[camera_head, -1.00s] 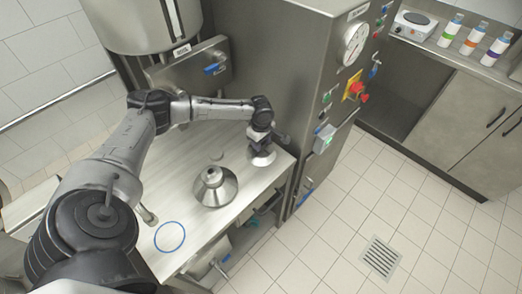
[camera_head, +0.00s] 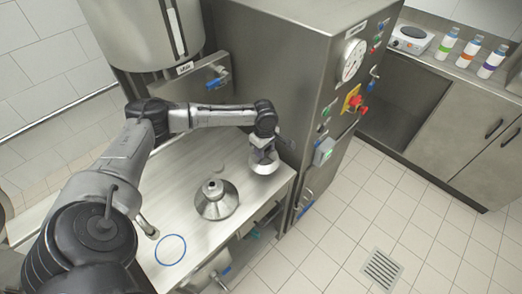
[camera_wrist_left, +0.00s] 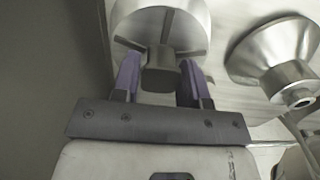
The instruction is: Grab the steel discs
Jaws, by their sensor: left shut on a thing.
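My left gripper (camera_head: 263,151) is at the right end of the steel worktop and points down. It is shut on a steel disc (camera_head: 264,165). In the left wrist view its two purple fingers (camera_wrist_left: 159,72) sit on either side of the knob of this held disc (camera_wrist_left: 136,28). I cannot tell whether the disc touches the worktop. A second steel disc (camera_head: 216,206), cone-shaped with a raised neck, stands on the worktop to the left of the gripper. It also shows at the right of the left wrist view (camera_wrist_left: 262,52). My right gripper is not in view.
The worktop (camera_head: 180,205) bears a blue ring (camera_head: 171,250) near its front and a small flat round piece (camera_head: 220,169). A tall steel cabinet (camera_head: 290,80) with a gauge stands close right of the gripper. A large steel vessel (camera_head: 130,30) is behind the worktop.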

